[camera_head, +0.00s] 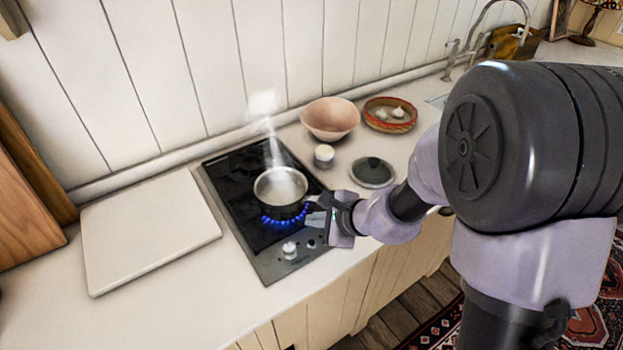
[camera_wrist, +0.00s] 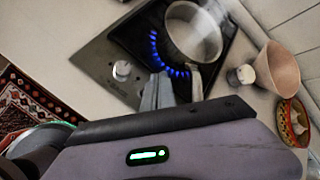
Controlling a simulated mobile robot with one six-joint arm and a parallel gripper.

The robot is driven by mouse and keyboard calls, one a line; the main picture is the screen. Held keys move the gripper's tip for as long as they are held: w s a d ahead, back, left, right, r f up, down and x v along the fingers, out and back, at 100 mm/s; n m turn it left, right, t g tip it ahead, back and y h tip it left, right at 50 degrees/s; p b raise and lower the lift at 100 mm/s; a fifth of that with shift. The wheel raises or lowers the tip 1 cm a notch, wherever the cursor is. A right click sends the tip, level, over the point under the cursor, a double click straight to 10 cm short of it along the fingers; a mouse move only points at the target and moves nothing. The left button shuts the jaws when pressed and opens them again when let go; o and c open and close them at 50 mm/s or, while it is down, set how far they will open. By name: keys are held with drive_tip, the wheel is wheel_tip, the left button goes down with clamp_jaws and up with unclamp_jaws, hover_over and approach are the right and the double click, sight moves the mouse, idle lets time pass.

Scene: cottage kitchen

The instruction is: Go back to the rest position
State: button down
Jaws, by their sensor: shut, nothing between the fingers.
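My gripper (camera_head: 318,218) is beside the front right of the gas hob (camera_head: 283,264), close to the pot's handle side. Its fingers are together and hold nothing. They also show in the wrist view (camera_wrist: 172,92), just below the pot. The steaming pot (camera_head: 281,190) stands on a burner with a blue flame lit under it. In the wrist view the pot (camera_wrist: 193,36) is at the top, and its handle reaches down near my fingertips. I cannot tell whether the fingers touch the handle.
A round lid (camera_head: 372,172), a small white-topped jar (camera_head: 324,156), a pink bowl (camera_head: 330,119) and a basket with garlic (camera_head: 391,113) stand right of the hob. A white board (camera_head: 148,232) lies to its left. The counter's front left (camera_head: 185,310) is clear.

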drive_tip(key=s+a+r+n+y+b, duration=0.1)
drive_tip(key=s+a+r+n+b, duration=0.1)
drive_tip(key=s+r+n, duration=0.7)
drive_tip(key=s+d+r+n+h+b, duration=0.1)
drive_tip(key=s+d+r+n+h, duration=0.1)
drive_tip(key=s+d, duration=0.3)
drive_tip(key=s+d+r+n+h, duration=0.2)
drive_tip(key=s+d+h, duration=0.1)
drive_tip(key=s+d, duration=0.3)
drive_tip(key=s, duration=0.2)
drive_tip(key=shift+s+d+g+h+b, duration=0.2)
drive_tip(key=shift+s+g+h+b, duration=0.1)
drive_tip(key=shift+b, duration=0.05)
drive_tip(key=c, duration=2.1)
unclamp_jaws()
